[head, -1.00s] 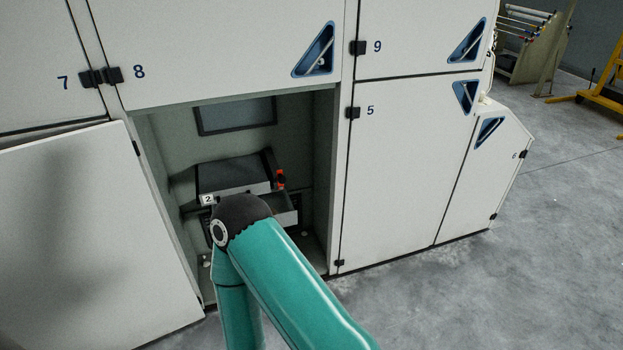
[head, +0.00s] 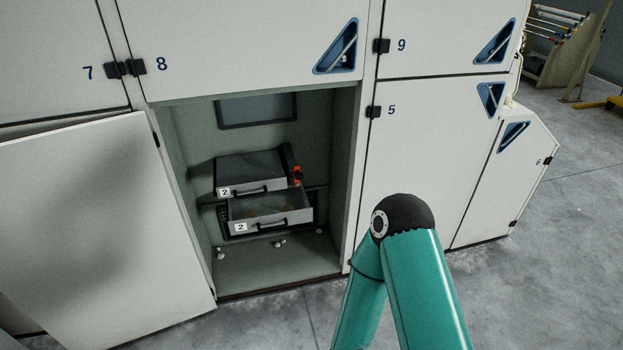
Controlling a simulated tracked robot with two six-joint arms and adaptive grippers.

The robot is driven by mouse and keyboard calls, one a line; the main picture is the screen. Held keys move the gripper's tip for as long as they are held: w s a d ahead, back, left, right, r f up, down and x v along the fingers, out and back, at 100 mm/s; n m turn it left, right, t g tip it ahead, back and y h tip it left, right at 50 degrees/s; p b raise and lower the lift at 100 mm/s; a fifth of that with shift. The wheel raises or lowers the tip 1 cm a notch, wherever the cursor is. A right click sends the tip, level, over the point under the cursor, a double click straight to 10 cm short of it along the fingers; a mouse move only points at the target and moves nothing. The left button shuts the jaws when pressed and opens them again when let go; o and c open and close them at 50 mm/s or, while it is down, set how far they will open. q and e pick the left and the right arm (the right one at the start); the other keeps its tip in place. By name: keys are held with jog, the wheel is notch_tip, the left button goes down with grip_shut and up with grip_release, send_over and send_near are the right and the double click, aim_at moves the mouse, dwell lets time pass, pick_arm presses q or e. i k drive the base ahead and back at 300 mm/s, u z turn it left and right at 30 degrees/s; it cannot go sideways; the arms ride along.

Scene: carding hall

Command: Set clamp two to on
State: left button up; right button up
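Inside the open cabinet bay sits a dark-topped unit (head: 250,168) with a light front, a black handle and a label "2". At its right side is a small red-orange part (head: 297,175); it may belong to clamp two, but its setting is too small to read. Below the unit, a drawer (head: 284,219), also labelled "2", stands pulled out with something brownish inside. One of my teal arms shows its dark elbow joint in front of panel 5, right of the bay. Neither gripper is in view.
A large white door (head: 95,215) hangs open left of the bay. Panel 5 (head: 425,150) is closed on the right. Small white knobs (head: 279,244) sit low in the bay. The floor (head: 530,285) at right is clear.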

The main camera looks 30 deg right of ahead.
aim_at(298, 177)
jog(key=z, duration=0.1)
jog(key=i, duration=1)
jog(key=u, duration=0.1)
